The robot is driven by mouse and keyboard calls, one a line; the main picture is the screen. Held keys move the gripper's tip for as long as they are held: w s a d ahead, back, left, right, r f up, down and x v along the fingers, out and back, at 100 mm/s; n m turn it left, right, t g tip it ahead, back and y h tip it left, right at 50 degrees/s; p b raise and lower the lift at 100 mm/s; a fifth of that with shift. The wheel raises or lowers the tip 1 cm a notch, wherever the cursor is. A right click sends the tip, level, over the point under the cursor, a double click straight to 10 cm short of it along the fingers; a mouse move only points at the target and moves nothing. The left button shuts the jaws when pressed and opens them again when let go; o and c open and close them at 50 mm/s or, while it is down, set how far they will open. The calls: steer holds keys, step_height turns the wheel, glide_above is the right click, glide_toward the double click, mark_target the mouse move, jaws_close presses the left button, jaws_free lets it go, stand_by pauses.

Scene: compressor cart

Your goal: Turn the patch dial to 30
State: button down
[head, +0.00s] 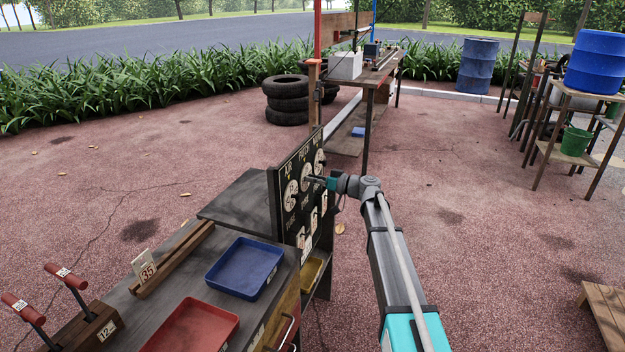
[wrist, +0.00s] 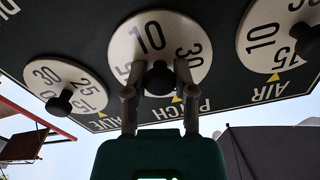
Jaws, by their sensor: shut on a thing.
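The patch dial (wrist: 168,27) is a white round dial on a dark panel (head: 286,232), with a black knob (wrist: 160,76) at its centre. In the wrist view, which shows the panel upside down, its 10 is at the top and its 30 at the right. A yellow triangle (wrist: 177,100) sits at the rim by the PATCH label, below and left of the 30. My gripper (wrist: 157,88) is shut on the knob, one finger on each side. The fingers hide the dial's lower part. In the head view my gripper (head: 327,182) reaches the panel from the right.
The air dial (wrist: 262,42) and another dial (wrist: 52,76) flank the patch dial closely. The cart top holds a blue tray (head: 245,268), a red tray (head: 197,325) and red-handled levers (head: 72,276). The ground right of the panel is open.

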steer(key=shift+m, duration=0.4)
steer(key=m, duration=0.3)
steer(key=shift+m, duration=0.3)
steer(key=m, duration=0.4)
steer(key=shift+m, duration=0.3)
steer(key=m, duration=0.8)
steer(key=shift+m, duration=0.4)
